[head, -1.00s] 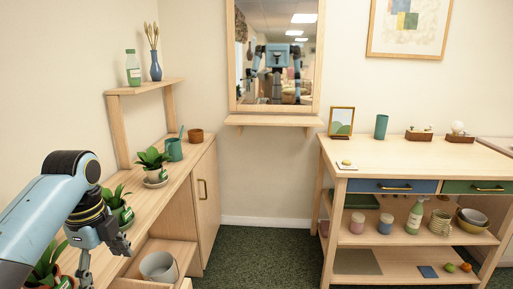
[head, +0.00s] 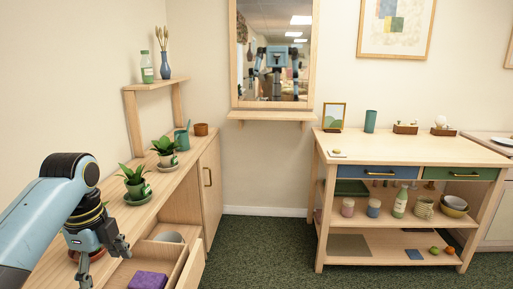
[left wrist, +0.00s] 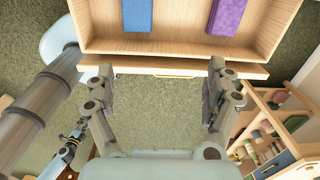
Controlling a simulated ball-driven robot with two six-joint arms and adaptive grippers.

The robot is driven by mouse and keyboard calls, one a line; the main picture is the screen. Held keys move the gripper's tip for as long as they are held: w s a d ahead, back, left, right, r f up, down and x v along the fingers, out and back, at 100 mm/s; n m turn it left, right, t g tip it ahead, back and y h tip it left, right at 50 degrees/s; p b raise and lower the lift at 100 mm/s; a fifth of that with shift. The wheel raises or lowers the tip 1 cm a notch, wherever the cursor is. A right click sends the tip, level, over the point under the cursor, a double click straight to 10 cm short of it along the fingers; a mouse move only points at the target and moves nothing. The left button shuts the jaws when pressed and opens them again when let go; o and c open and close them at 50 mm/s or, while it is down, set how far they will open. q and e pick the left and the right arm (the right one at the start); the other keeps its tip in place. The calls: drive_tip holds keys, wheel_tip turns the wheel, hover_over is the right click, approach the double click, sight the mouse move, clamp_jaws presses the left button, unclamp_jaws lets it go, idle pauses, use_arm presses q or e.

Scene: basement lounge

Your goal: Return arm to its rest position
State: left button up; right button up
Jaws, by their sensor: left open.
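My left arm comes in from the left in the head view, its elbow bent and its forearm pointing down. My left gripper (head: 84,268) hangs beside the open drawer (head: 192,270) of the wooden cabinet. In the left wrist view the left gripper (left wrist: 158,92) has its two fingers wide apart with nothing between them, only green carpet behind. The drawer's front edge (left wrist: 170,68) lies just beyond the fingertips. My right arm and gripper are not in view, apart from my small reflection in the mirror (head: 275,85).
Potted plants (head: 134,183) stand on the cabinet top near my arm. A wooden workbench (head: 415,154) stands at the right. Green carpet (head: 262,235) between is clear.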

use_arm(q)
drive_tip(key=s+f+n+t, duration=0.1)
drive_tip(key=s+f+n, duration=0.2)
drive_tip(key=s+n, duration=0.7)
drive_tip(key=s+d+r+n+t, duration=0.1)
drive_tip(key=s+r+n, duration=0.25)
drive_tip(key=s, duration=0.45)
drive_tip(key=s+d+r+n+t, duration=0.1)
drive_tip(key=s+d+r+n, duration=0.2)
drive_tip(key=s, duration=0.5)
drive_tip(key=s+a+f+n+g+b, duration=0.1)
drive_tip(key=a+f+b, duration=0.15)
drive_tip(key=f, duration=1.25)
drive_tip(key=a+f+n+b, duration=0.1)
drive_tip(key=f+b, duration=0.2)
drive_tip(key=f, duration=1.3)
drive_tip(key=s+a+f+g+b, duration=0.1)
drive_tip(key=s+f+b, duration=0.3)
drive_tip(key=s+f, duration=1.5)
wheel_tip(320, 180, down, 3)
drive_tip(key=shift+s+a+g+y, duration=0.15)
drive_tip(key=shift+a+g+y, duration=0.15)
drive_tip(key=shift+y, duration=0.1)
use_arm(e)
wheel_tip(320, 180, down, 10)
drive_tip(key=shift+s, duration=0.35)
use_arm(q)
drive_tip(key=shift+o, duration=0.4)
